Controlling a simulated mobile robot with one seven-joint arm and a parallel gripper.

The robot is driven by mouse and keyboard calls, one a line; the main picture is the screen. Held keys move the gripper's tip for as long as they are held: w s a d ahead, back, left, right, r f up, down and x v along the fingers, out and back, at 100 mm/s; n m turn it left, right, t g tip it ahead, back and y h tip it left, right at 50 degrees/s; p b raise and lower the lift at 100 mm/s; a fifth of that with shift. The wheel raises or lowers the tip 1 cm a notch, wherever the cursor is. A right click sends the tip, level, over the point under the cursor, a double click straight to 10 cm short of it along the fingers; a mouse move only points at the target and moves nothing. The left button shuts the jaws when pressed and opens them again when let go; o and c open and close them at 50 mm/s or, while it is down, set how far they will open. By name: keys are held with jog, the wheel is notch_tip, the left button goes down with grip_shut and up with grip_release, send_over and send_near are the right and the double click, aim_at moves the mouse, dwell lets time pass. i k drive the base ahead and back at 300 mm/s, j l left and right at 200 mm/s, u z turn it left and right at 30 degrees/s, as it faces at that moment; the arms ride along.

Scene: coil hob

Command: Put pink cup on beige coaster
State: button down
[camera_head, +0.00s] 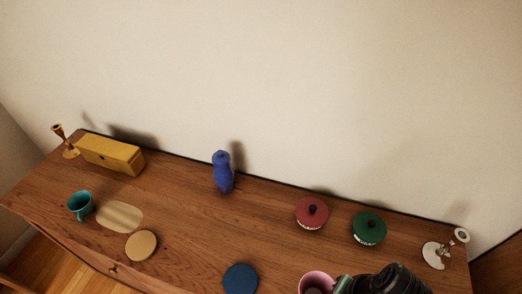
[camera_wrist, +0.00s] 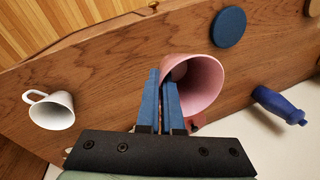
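The pink cup (camera_head: 316,280) is at the bottom edge of the head view, partly cut off, with its open mouth showing. My gripper (camera_head: 340,284) is against its right side. In the wrist view the pink cup (camera_wrist: 200,88) is at the fingertips, and the two blue fingers of my gripper (camera_wrist: 164,80) are close together at its side. They look shut on it, probably at the handle, which is hidden. Whether the cup is clear of the table is hard to tell. The beige coaster (camera_head: 141,245) lies flat and empty at the left front of the table.
A blue coaster (camera_head: 240,279) lies between cup and beige coaster. A teal cup (camera_head: 80,205) and pale oval patch (camera_head: 120,216) are left. A blue bottle (camera_head: 223,172), red pot (camera_head: 312,213) and green pot (camera_head: 369,228) stand behind. The wrist view shows a white mug (camera_wrist: 52,112).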

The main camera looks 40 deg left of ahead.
aim_at(145, 246)
jog(key=u, duration=1.05)
jog(key=i+j+u, duration=0.15)
jog(key=j+u, duration=0.2)
jog(key=i+j+u, duration=0.2)
jog(key=u, duration=0.2)
